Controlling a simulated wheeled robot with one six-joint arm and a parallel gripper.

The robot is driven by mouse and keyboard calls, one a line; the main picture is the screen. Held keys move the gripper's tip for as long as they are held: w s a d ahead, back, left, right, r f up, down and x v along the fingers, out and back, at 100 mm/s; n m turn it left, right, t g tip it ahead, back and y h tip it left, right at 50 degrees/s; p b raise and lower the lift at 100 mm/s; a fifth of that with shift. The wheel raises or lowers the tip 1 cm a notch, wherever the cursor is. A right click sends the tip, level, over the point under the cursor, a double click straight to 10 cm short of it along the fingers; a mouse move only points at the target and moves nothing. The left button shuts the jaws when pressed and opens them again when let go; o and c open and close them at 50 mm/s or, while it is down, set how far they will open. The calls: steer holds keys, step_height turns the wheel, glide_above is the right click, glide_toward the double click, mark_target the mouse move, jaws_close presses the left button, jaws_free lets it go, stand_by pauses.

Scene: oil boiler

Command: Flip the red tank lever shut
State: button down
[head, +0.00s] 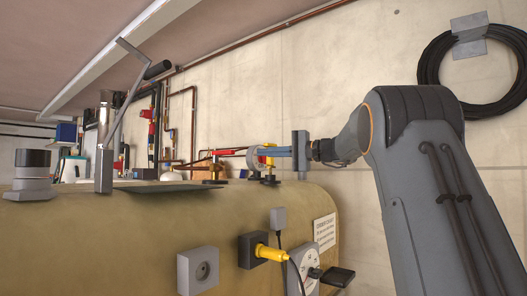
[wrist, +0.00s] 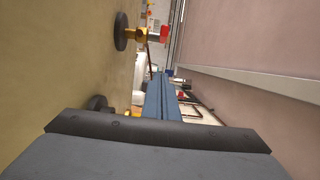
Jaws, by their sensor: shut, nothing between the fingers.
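A red lever (head: 222,153) sits on a yellow valve (head: 213,172) on top of the tan tank (head: 110,225). A red handle end (wrist: 158,33) shows on a yellow valve with a black round base in the wrist view. A second yellow valve (head: 268,172), with a little red, stands behind and below my gripper (head: 270,152). Its lower parts are partly hidden in the wrist view. My gripper, blue-grey, points left above the tank top. It also shows in the wrist view (wrist: 161,76). It is shut and empty; I cannot tell whether it touches the second valve.
A tall grey crank with a black grip (head: 158,69) rises from the tank at left. A yellow plug (head: 270,253) and a dial are on the tank's front. A coiled black hose (head: 472,60) hangs on the wall. Pipes run along the back.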

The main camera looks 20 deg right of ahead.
steer(key=w+a+p, duration=0.2)
steer(key=a+p, duration=0.2)
steer(key=a, duration=0.4)
steer(key=shift+w+a+p, duration=0.4)
steer(key=shift+s+d+b, duration=0.1)
steer(key=shift+b, duration=0.25)
